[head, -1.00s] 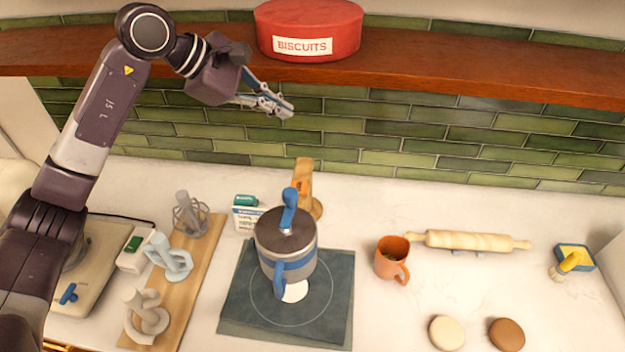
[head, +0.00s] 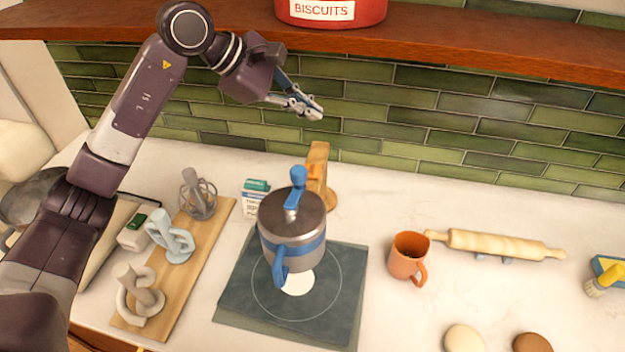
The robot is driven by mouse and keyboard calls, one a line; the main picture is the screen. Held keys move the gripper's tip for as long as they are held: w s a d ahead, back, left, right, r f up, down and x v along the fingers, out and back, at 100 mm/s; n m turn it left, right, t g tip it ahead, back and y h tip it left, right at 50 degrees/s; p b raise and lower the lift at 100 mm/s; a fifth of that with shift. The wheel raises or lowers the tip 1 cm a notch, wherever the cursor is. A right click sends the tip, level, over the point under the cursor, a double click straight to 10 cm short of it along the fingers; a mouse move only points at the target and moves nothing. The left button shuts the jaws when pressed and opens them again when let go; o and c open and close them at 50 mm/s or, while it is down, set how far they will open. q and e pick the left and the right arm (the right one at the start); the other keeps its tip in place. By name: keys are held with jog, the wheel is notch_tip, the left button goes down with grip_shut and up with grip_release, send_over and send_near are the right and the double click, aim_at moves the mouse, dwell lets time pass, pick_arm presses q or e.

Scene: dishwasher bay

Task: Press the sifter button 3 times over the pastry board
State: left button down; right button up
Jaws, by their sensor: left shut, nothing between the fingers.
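The sifter (head: 291,237) is a grey metal canister with a blue band, a blue side handle and a blue lever-like part on top. It appears upright at the back of the dark pastry board (head: 245,297); I cannot tell where its base rests. The board bears a thin circle outline and a white round patch (head: 297,284), partly hidden by the sifter. My left gripper (head: 312,111) is shut and empty, high above and behind the sifter, in front of the tiled wall and apart from the sifter. My right gripper is not in view.
A wooden shelf (head: 450,62) with a red biscuit tin (head: 345,12) runs above. Behind the sifter stand a small box (head: 255,195) and a wooden stand (head: 318,165). An orange mug (head: 405,262) and rolling pin (head: 495,244) are right; a wooden board (head: 190,250) holds tools left.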

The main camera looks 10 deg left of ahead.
pick_arm(q)
notch_tip(320, 180, down, 3)
jog(key=shift+a+b, duration=0.15)
jog(key=shift+b, duration=0.8)
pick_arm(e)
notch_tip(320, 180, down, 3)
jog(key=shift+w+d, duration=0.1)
pick_arm(q)
jog(key=b, duration=0.4)
send_over(311, 171)
jog(key=f, duration=0.7)
jog(key=shift+a+f, duration=0.25)
jog(key=shift+a, duration=0.05)
jog(key=shift+f+b, duration=0.65)
jog(key=shift+b, duration=0.15)
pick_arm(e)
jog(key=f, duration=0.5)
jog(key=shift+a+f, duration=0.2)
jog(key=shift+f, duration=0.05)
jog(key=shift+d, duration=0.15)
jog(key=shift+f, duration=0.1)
